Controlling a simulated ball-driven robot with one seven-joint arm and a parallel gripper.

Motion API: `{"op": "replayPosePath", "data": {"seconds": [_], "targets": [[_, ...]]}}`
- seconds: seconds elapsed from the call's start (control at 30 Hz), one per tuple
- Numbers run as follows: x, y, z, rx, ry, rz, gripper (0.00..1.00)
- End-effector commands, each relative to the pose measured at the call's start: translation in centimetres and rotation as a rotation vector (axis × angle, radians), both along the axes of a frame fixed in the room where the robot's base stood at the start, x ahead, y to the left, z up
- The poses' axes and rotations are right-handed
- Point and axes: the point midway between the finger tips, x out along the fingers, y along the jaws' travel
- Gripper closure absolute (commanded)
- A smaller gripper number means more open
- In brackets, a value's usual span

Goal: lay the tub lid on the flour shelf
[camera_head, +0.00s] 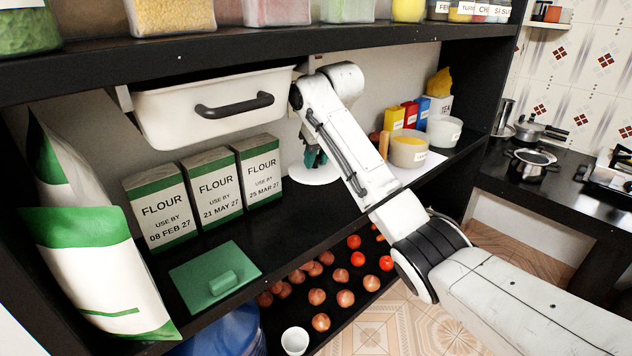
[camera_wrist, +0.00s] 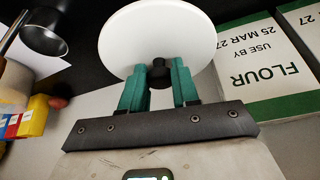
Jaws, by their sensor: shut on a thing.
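The tub lid is a white round disc with a dark knob; in the wrist view the lid (camera_wrist: 150,38) fills the top middle. My gripper (camera_wrist: 160,85) has its teal fingers closed on the knob. In the head view the lid (camera_head: 316,176) shows low over the flour shelf (camera_head: 305,224), right of the flour boxes, and my gripper (camera_head: 312,158) is partly hidden behind my arm. The lid looks level, and I cannot tell whether it touches the shelf. A flour box marked 25 MAR 27 (camera_head: 260,172) stands just left of it.
A green square lid with a handle (camera_head: 215,276) lies at the shelf front, beside a green-and-white bag (camera_head: 85,260). A white drawer (camera_head: 215,105) hangs above. Bowls (camera_head: 408,151) and small boxes stand at the right. The shelf before the flour boxes is mostly bare.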

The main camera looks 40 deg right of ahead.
Motion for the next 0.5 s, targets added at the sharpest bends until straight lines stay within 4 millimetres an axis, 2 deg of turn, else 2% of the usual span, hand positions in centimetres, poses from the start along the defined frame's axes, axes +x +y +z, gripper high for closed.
{"op": "replayPosePath", "data": {"seconds": [0.1, 0.27, 0.5], "targets": [[-0.1, 0.0, -1.6, 0.002, 0.002, -0.001, 0.99], [-0.1, 0.0, -2.8, 0.001, 0.002, -0.001, 0.99], [-0.2, 0.0, -6.3, 0.001, 0.003, -0.001, 0.99]]}}
